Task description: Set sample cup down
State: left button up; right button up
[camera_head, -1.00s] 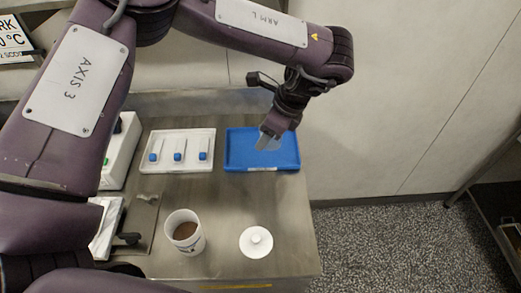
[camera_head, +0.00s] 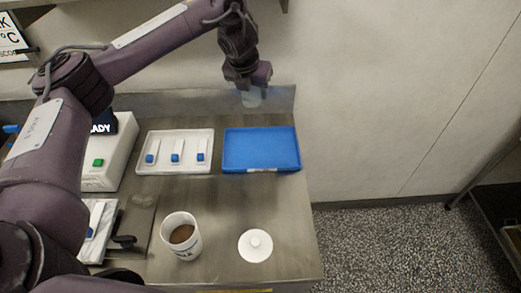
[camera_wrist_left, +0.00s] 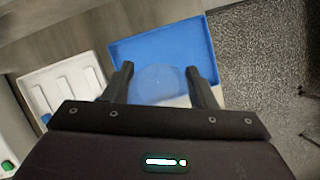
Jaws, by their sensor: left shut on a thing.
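The sample cup (camera_head: 251,99) looks small and translucent. My left gripper (camera_head: 249,89) is shut on it and holds it in the air, behind the blue tray in the head view. In the left wrist view the clear cup (camera_wrist_left: 160,88) sits between the two dark fingers, with the blue tray (camera_wrist_left: 165,47) beyond it. In the head view the blue tray (camera_head: 262,151) is empty, with a pale label on its front edge. My right gripper is not in view.
A white tray (camera_head: 177,136) holds several blue-ended pieces left of the blue tray. A white tub with brown contents (camera_head: 182,238) and a white lid (camera_head: 255,246) stand on the metal bench (camera_head: 215,212). A white device with a green button (camera_head: 103,165) stands at left.

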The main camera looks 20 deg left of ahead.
pick_arm(q)
jog(key=b, duration=0.8)
send_over(256, 145)
jog(key=s, duration=0.2)
notch_tip(256, 145, down, 17)
jog(key=shift+w+r, duration=0.15)
notch_tip(256, 145, down, 3)
jog(key=shift+f, duration=0.15)
jog(key=o, duration=1)
jog(key=shift+c, duration=0.2)
